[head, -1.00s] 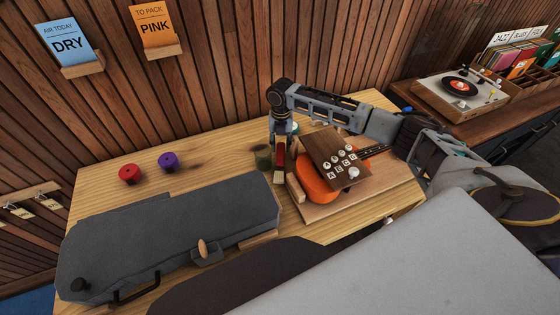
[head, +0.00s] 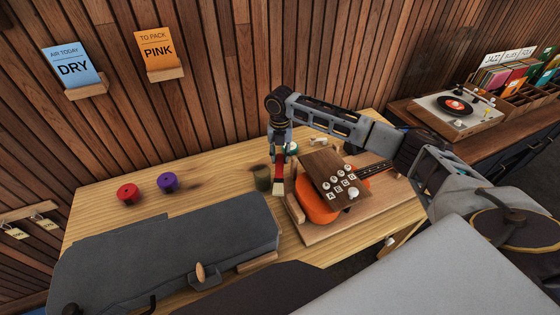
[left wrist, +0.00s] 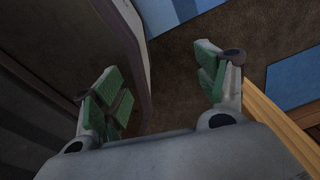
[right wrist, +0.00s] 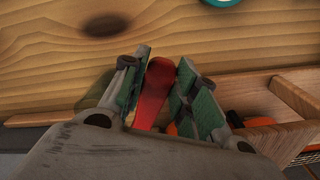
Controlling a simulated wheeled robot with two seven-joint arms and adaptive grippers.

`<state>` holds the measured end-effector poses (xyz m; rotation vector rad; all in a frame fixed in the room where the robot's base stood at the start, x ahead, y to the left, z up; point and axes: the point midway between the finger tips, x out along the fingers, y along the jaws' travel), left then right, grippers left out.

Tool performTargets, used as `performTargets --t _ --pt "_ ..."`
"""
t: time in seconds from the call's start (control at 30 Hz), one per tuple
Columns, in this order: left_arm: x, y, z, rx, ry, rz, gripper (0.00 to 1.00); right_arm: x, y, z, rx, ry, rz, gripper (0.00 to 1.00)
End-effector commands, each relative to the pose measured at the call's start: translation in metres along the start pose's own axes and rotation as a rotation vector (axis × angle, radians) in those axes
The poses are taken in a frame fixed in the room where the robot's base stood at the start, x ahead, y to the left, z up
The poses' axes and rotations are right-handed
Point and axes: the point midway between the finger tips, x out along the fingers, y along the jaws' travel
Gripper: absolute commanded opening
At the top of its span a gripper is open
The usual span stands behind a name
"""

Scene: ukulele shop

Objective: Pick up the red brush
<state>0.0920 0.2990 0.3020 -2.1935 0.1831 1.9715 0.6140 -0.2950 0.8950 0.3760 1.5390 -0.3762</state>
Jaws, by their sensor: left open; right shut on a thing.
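The red brush (head: 279,176) hangs roughly upright below my right gripper (head: 280,150), its pale end pointing down beside the orange ukulele body. In the right wrist view its red handle (right wrist: 153,92) lies between the green finger pads of my right gripper (right wrist: 158,72), which is shut on it. The brush seems to be off the table, but the gap is hard to judge. My left gripper (left wrist: 162,82) is open and empty in the left wrist view, over dark floor. It is not seen in the head view.
An orange ukulele (head: 318,207) lies on a wooden board, partly under a brown lettered panel (head: 324,172). A dark jar (head: 262,179) stands just left of the brush. A grey case (head: 170,255) fills the table front. Red (head: 127,193) and purple (head: 168,182) spools stand farther left.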

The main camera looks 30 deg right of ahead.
Motion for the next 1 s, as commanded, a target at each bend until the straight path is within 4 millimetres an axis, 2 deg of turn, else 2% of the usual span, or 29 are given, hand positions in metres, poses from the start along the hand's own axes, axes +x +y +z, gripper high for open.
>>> performTargets --t 0.2,0.4,0.6,0.8,1.0 --pt "-0.001 0.008 0.009 -0.002 -0.011 0.008 0.73 -0.045 0.0 0.001 0.001 -0.005 0.002 0.02" --pt "-0.001 0.003 0.006 0.0 -0.008 0.003 0.73 -0.085 0.0 0.001 0.001 -0.004 0.002 0.02" --pt "-0.001 -0.007 -0.001 0.003 0.0 -0.007 0.73 -0.115 0.0 0.001 0.001 -0.002 0.002 0.02" --pt "-0.001 -0.013 -0.007 0.005 0.007 -0.013 0.73 -0.13 0.0 0.0 0.0 -0.001 0.001 0.02" --pt "-0.001 -0.011 -0.008 0.004 0.007 -0.012 0.73 -0.134 0.0 0.0 0.001 -0.001 0.0 0.02"
